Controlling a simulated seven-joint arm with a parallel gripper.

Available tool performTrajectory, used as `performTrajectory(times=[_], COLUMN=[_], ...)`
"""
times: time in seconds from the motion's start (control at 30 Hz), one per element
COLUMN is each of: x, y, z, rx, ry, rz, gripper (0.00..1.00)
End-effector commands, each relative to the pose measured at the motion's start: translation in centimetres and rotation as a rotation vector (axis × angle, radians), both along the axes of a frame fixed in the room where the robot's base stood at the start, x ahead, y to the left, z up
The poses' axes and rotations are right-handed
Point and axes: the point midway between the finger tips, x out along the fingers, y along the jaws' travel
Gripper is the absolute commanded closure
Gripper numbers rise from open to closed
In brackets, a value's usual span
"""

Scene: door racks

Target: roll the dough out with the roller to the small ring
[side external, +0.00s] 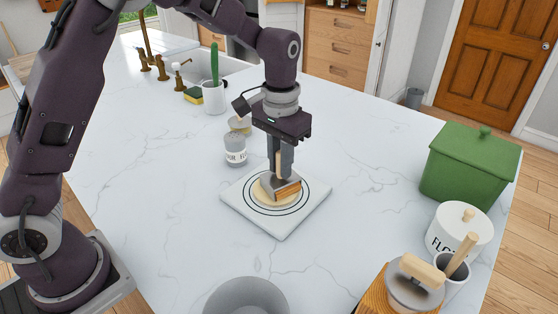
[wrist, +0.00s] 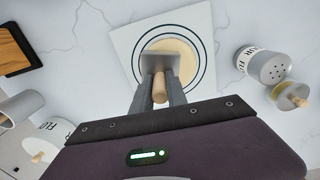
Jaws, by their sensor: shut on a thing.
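A white square board (side external: 288,228) lies on the counter with two dark rings printed on it; it also shows in the wrist view (wrist: 124,38). The dough (side external: 262,195) is a pale flat disc near the middle of the rings, its visible edge inside the small ring; the wrist view shows it too (wrist: 180,46). My gripper (side external: 281,170) points down over the board, shut on the roller (side external: 287,190), which has a grey head and a wooden handle (wrist: 159,90). The roller's head is over the dough and appears to touch it. The head hides part of the dough and rings.
A flour shaker (side external: 235,152) and a small lidded jar (side external: 240,125) stand behind the board. A green bin (side external: 470,165), flour canister (side external: 458,232) and wooden-handled tool (side external: 415,285) are at right. A grey bowl (side external: 246,298) is in front.

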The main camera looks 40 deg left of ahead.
Motion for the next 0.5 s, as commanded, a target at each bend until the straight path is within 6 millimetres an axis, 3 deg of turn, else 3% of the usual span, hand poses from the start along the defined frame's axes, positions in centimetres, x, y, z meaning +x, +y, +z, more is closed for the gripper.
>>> performTrajectory(times=[0.17, 0.5], x=[-0.28, -0.3], y=[-0.91, -0.71], z=[-0.33, -0.46], rx=[0.001, 0.002], ry=[0.002, 0.005], rz=[-0.002, 0.0], gripper=[1.0, 1.0])
